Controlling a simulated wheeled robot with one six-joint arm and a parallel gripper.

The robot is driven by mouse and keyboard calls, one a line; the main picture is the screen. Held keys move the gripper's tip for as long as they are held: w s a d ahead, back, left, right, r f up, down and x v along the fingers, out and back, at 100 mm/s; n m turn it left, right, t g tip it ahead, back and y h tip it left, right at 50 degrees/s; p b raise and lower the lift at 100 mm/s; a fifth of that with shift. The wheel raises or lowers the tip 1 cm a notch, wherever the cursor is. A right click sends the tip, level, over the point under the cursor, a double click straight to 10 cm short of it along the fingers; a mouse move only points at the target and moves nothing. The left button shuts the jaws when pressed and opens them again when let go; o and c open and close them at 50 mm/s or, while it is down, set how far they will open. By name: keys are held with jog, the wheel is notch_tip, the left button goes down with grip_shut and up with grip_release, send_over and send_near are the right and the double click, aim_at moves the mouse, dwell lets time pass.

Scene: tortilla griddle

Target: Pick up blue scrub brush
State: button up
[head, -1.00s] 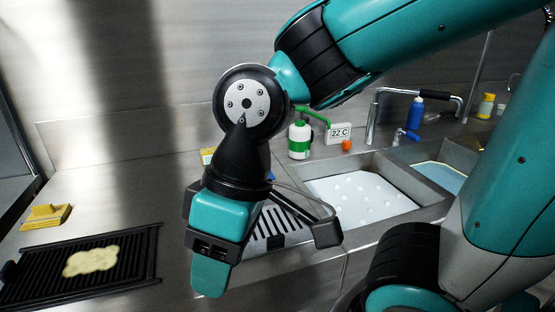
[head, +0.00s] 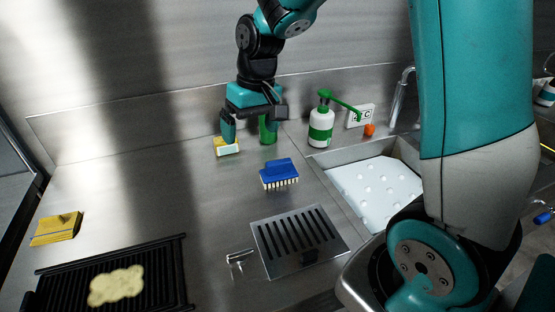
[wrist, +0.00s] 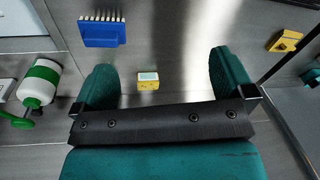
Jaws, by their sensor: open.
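The blue scrub brush (head: 279,172) lies on the steel counter in the head view, its pale bristles facing down toward the front. It also shows in the wrist view (wrist: 102,32) at the top left, outside the fingers. My gripper (head: 249,138) is open and empty. It is behind the brush and a little to its left, near the back wall. In the wrist view my gripper (wrist: 165,82) has its two teal fingers wide apart. A small yellow and white sponge (wrist: 148,81) shows in the gap between them; I cannot tell how far below it is.
The sponge (head: 227,146) is by the back wall. A white and green pump bottle (head: 320,127) stands right of my gripper. A slotted drain plate (head: 268,257), black griddle (head: 165,277) and yellow sponge block (head: 57,228) lie nearer. The counter left of the brush is clear.

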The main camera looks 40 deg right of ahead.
jog(key=w+d+f+m+h+p, duration=0.1)
jog(key=w+d+m+p, duration=0.15)
jog(key=d, duration=0.35)
jog(key=w+d+f+m+p, duration=0.1)
jog(key=w+d+f+m, duration=0.1)
jog(key=w+d, duration=0.3)
jog(key=p, duration=0.4)
send_over(279, 161)
jog(key=shift+n+g, duration=0.25)
jog(key=shift+g, duration=0.05)
notch_tip(279, 161, down, 11)
jog(key=shift+a+r, duration=0.1)
jog(key=shift+a, duration=0.05)
jog(key=shift+s+f+p, duration=0.1)
jog(key=shift+f+p, duration=1.8)
jog(key=shift+f, duration=1.4)
jog(key=c, duration=1)
jog(key=shift+o, duration=0.2)
jog(key=shift+r, duration=0.1)
notch_tip(279, 161, up, 20)
jog(key=b, duration=0.6)
